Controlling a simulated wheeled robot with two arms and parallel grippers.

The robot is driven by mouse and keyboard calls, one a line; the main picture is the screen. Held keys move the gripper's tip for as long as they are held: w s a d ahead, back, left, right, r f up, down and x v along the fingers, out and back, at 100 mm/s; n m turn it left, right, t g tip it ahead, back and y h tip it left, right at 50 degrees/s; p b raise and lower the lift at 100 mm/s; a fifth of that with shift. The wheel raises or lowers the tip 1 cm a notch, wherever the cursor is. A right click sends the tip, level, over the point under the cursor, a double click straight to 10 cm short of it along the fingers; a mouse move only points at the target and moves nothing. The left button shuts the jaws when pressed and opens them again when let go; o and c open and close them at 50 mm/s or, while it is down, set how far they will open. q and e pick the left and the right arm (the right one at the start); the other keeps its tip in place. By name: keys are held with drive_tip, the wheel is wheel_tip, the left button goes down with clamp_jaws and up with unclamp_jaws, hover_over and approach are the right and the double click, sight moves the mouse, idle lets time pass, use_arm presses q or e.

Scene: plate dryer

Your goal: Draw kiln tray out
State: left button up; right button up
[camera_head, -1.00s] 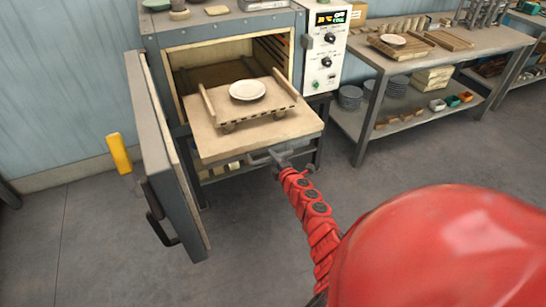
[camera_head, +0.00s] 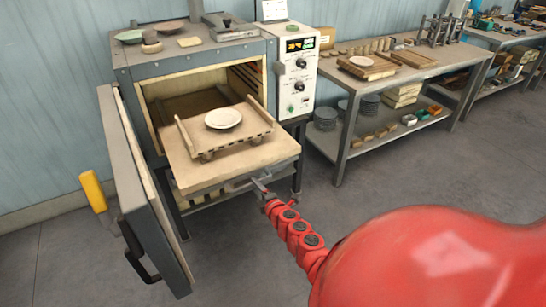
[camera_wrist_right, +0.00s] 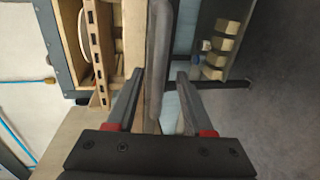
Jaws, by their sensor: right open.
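The kiln tray (camera_head: 245,171) is a flat tan board that sticks well out of the open kiln (camera_head: 135,75). A slatted rack (camera_head: 183,132) stands on it and carries a white plate (camera_head: 223,118). A grey bar handle (camera_head: 236,185) runs along the tray's front edge. My right gripper (camera_head: 261,186) is at this handle. In the right wrist view, the handle bar (camera_wrist_right: 160,50) passes between the fingers of my open right gripper (camera_wrist_right: 157,88), with a gap beside it. My left gripper is not in view.
The kiln door (camera_head: 150,190) hangs open at the left, with a dark handle and a yellow grip (camera_head: 93,190). A workbench (camera_head: 430,60) with boards and dishes stands at the right. The floor (camera_head: 90,270) in front is clear.

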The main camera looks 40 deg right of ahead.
drive_tip(key=v, duration=1.4)
drive_tip(key=shift+b, duration=0.4)
